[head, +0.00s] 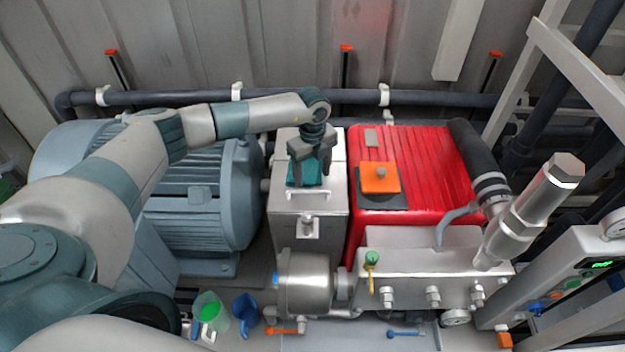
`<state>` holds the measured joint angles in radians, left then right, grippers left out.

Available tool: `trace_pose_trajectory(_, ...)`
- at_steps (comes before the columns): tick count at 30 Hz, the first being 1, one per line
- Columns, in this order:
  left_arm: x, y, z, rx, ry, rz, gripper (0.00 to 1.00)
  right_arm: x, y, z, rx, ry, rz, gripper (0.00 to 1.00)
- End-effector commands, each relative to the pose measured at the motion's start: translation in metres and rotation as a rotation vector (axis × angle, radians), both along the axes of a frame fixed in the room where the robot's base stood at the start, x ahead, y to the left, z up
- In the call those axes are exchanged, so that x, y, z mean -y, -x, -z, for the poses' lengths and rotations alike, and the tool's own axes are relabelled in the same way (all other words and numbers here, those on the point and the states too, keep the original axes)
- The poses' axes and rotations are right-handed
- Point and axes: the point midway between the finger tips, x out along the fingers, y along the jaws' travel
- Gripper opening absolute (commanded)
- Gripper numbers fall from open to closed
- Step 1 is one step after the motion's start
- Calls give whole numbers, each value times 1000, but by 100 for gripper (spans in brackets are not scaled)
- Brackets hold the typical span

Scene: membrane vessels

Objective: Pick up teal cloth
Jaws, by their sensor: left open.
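The teal cloth (304,176) lies folded on top of the silver metal box (335,200) in the middle of the head view. My left gripper (310,180) points down right over the cloth, with its two fingers apart on either side of it. The gripper hides part of the cloth, and I cannot tell whether the fingers touch it. My right gripper is not in view.
A blue-grey motor (205,195) stands left of the box. A red pump housing (435,165) with an orange block (379,177) on a dark pad is close on the right. A dark pipe (420,97) runs behind. Jugs (244,309) stand at the front.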

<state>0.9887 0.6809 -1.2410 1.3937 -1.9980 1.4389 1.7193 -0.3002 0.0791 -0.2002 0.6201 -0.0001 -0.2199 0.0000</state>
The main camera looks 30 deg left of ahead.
Motion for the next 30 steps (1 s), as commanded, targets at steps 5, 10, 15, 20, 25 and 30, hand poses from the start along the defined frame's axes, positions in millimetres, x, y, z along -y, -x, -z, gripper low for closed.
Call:
trace_pose_trajectory(5, 0, 0, 3, 0, 0, 0, 52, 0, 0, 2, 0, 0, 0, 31)
trace_pose_trajectory(10, 0, 0, 3, -1, 0, 0, 32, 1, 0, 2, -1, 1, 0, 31)
trace_pose_trajectory(15, 0, 0, 3, 0, 0, 0, 11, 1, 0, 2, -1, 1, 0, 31)
trace_pose_trajectory(20, 0, 0, 3, 0, 0, 0, 0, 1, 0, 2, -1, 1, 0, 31)
trace_pose_trajectory(25, 0, 0, 2, 0, 0, 0, 0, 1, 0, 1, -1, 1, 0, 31)
trace_pose_trajectory(30, 0, 0, -14, 1, 0, 0, 0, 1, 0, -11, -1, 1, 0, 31)
